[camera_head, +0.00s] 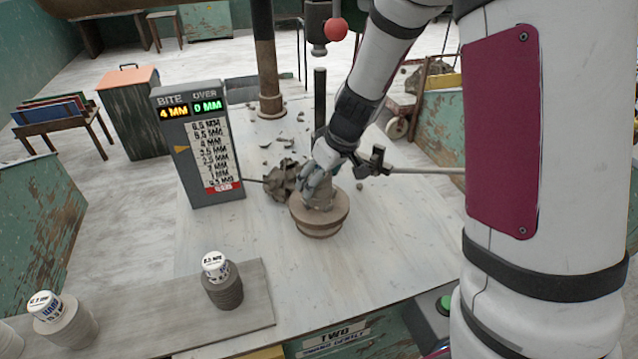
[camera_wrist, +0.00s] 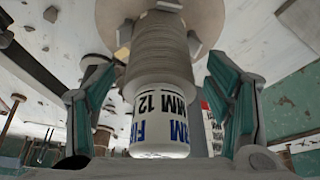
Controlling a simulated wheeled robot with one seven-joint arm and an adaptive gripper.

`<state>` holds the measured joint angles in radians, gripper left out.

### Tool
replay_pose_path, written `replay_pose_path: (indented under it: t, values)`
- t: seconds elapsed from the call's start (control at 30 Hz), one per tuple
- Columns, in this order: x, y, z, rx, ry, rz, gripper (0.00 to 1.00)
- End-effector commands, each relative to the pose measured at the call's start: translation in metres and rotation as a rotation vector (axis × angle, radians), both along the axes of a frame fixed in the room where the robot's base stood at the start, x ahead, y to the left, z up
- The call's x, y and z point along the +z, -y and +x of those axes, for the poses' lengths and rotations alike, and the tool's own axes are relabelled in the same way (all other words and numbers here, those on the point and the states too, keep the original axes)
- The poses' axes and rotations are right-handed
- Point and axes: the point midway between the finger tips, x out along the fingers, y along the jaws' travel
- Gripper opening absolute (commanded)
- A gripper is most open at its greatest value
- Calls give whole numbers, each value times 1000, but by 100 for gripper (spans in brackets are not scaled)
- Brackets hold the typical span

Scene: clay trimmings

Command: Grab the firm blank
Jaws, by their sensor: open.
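The firm blank (camera_wrist: 162,75) is a ridged grey-brown cylinder with a white labelled cap, on which "FIRM" and "12 MM" can be read upside down in the wrist view. In the head view it stands on a round brown wheel (camera_head: 320,225), mostly hidden by my gripper. My gripper (camera_head: 320,186) is over it from above. In the wrist view my gripper (camera_wrist: 160,82) is open, with one teal-padded finger on each side of the blank. A gap shows beside each finger.
A grey gauge board (camera_head: 197,145) reads 4 MM and 0 MM. Clay scraps (camera_head: 283,180) lie left of the wheel. A horizontal rod (camera_head: 425,170) with a clamp is close on the right. Capped blanks stand on a grey board at front left (camera_head: 222,285) (camera_head: 68,325).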

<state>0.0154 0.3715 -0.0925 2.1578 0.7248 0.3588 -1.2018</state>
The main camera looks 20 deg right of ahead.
Motion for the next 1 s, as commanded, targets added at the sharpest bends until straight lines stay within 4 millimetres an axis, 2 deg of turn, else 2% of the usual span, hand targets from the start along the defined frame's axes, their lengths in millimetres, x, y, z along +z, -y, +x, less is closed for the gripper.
replay_pose_path:
  t: [0.1, 0.37, 0.7, 1.0]
  values:
    - [-10, -1, 4, -1, 0, 0, 72]
    - [-12, -2, 5, 0, 1, 0, 72]
    - [-12, -2, 5, 0, 1, 0, 0]
    - [-9, -2, 5, -1, 4, 0, 0]
